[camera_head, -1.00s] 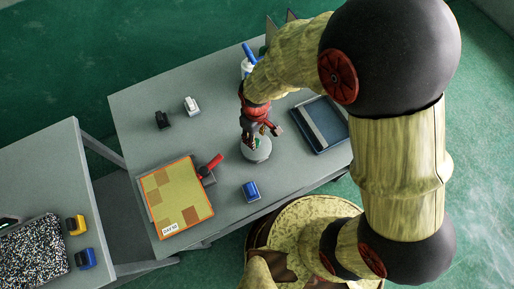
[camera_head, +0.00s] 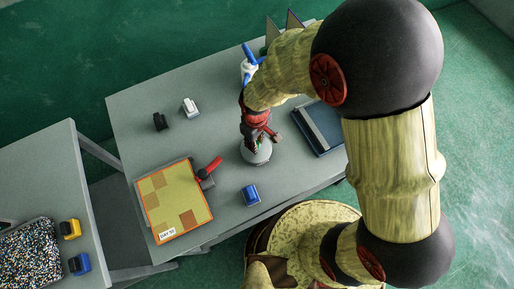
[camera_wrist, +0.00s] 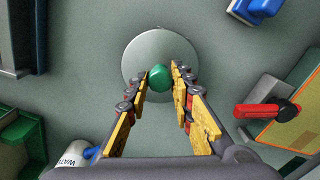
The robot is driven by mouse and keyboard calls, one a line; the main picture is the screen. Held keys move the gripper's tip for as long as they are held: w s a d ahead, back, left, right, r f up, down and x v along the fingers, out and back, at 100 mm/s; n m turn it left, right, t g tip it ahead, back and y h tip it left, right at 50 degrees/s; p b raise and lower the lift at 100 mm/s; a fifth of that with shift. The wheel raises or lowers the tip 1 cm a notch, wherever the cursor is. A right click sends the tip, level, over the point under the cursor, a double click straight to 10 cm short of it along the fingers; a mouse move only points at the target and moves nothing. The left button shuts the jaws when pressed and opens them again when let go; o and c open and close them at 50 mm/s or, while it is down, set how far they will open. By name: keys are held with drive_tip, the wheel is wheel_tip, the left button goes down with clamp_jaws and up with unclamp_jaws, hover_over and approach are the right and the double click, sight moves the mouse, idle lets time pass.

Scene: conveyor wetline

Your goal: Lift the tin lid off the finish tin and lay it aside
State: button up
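The finish tin (camera_head: 257,153) stands on the grey table below my gripper in the head view, mostly hidden by it. In the wrist view its round grey tin lid (camera_wrist: 146,45) shows from above, with a green knob (camera_wrist: 160,79) in the middle. My gripper (camera_wrist: 160,72) points down at the lid, with one finger on each side of the knob. The fingers are apart; a narrow gap seems to show beside the knob, and I see no clear grip. The lid looks seated on the tin.
A white bottle (camera_head: 247,70) stands behind.

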drive_tip(key=c, duration=0.4)
drive_tip(key=shift+r+p, duration=1.2)
drive_tip(key=shift+r, duration=0.35)
drive_tip(key=o, duration=0.5)
drive_tip(key=c, duration=0.5)
clamp_jaws()
